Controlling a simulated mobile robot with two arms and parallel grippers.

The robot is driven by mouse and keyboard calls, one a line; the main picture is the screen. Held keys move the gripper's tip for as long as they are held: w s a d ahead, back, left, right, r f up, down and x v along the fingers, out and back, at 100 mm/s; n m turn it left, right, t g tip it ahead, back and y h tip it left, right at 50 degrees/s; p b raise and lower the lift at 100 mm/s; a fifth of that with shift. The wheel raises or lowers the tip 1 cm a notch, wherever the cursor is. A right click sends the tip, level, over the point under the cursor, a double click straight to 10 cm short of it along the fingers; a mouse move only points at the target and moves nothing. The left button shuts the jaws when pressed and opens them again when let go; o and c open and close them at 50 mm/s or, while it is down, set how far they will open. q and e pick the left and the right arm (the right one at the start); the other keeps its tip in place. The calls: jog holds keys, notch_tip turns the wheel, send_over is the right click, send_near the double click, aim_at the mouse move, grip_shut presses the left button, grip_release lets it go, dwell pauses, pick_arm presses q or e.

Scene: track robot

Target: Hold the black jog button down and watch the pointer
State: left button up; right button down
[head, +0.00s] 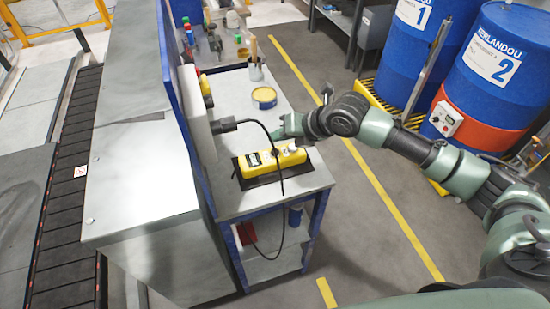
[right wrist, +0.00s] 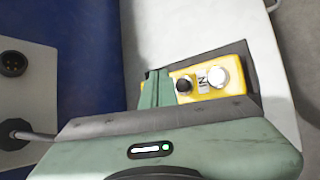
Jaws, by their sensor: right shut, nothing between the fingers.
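A yellow control box (head: 272,160) lies on a dark mat (head: 262,181) on the bench. In the right wrist view the yellow box (right wrist: 203,94) carries the black jog button (right wrist: 184,85) and a larger white button (right wrist: 218,77), with a label between them. My right gripper (head: 282,131) is over the far side of the box. In the right wrist view its green fingers (right wrist: 156,88) are shut and empty, overlapping the box just left of the black button. I cannot tell whether they touch anything. No pointer is readable in either view. My left gripper is not in view.
A black cable (head: 262,126) runs from the wall box (head: 197,120) across the yellow box. A yellow tin (head: 264,97) and a cup of tools (head: 256,70) stand farther back on the bench (head: 232,205). Blue drums (head: 497,70) stand at the right.

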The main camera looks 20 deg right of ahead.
aim_at(278, 153)
jog(key=shift+f+b, duration=0.35)
jog(key=shift+f, duration=0.75)
dwell(1.1)
jog(key=shift+f, duration=0.45)
jog(key=shift+f+b, duration=0.35)
jog(key=shift+f, duration=0.2)
dwell(1.3)
jog(key=shift+r, duration=0.1)
dwell(2.3)
jog(key=shift+r+p, duration=0.85)
jog(key=shift+r, duration=0.05)
jog(key=shift+r, duration=0.1)
